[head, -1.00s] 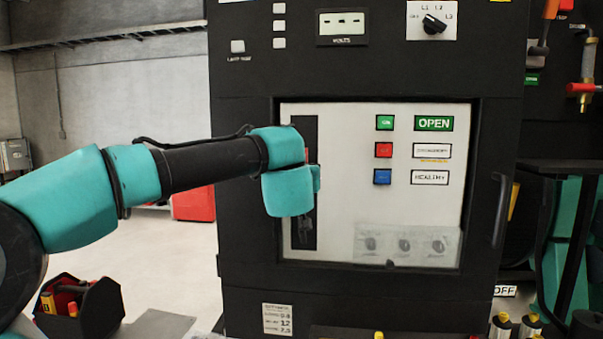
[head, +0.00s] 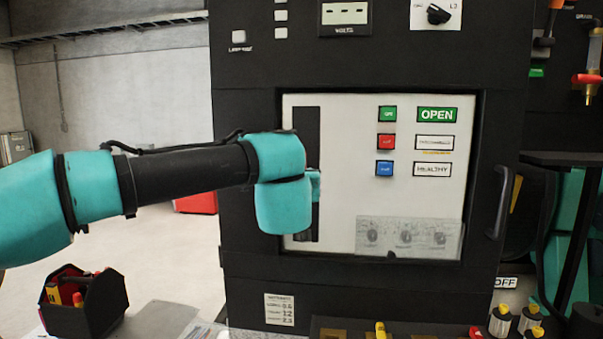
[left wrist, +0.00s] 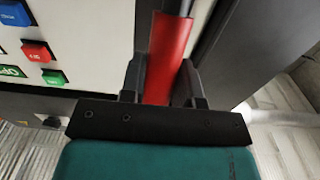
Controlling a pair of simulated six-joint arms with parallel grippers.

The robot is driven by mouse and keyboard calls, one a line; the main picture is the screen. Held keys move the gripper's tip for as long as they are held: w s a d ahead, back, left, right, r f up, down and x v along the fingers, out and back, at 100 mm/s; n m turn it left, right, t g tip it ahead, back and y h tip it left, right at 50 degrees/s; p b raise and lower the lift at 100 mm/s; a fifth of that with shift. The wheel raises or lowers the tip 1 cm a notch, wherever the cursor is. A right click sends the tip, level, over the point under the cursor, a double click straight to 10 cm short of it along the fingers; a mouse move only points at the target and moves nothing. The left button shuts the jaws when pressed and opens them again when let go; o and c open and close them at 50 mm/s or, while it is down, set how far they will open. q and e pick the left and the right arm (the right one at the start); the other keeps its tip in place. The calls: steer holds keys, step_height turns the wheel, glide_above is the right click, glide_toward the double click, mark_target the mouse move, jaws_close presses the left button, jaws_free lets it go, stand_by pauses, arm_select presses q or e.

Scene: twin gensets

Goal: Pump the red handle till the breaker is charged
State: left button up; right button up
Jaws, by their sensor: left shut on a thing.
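The red handle (left wrist: 168,60) shows in the left wrist view between the two dark fingers of my left gripper (left wrist: 160,85), which is shut on it. The handle's dark shaft runs on beyond the red part. In the head view my left wrist hides the handle and fingers, in front of the tall dark slot (head: 306,130) at the left of the white breaker panel (head: 340,150). The panel has a green OPEN label (head: 437,115), a middle label (head: 436,143) too blurred to read, and a HEALTHY label (head: 433,169). My right gripper is not in view.
Green, red (head: 386,141) and blue buttons sit right of the slot. A clear cover (head: 410,238) lies over several knobs below. The black cabinet frame (head: 245,260) surrounds the panel. A toolbox (head: 85,305) stands at lower left.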

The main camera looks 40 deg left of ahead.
arm_select(q)
steer(key=s+d+f, duration=0.1)
steer(key=s, duration=0.1)
steer(key=s+d+f, duration=0.1)
steer(key=s+f, duration=0.1)
steer(key=shift+d+f, duration=0.15)
steer(key=shift+f, duration=0.05)
steer(key=s+d+f, duration=0.2)
steer(key=s+f, duration=0.1)
steer(key=f, duration=0.2)
steer(key=shift+s, duration=0.15)
steer(key=shift+w+a+r, duration=0.3)
steer(key=shift+w+r, duration=0.15)
steer(key=shift+r, duration=0.2)
steer(key=shift+w+a+r, duration=0.25)
steer(key=shift+w+r, duration=0.2)
steer(key=shift+r, duration=0.25)
steer(key=shift+w+a+r, duration=0.3)
steer(key=shift+w+r, duration=0.15)
steer(key=shift+r, duration=0.2)
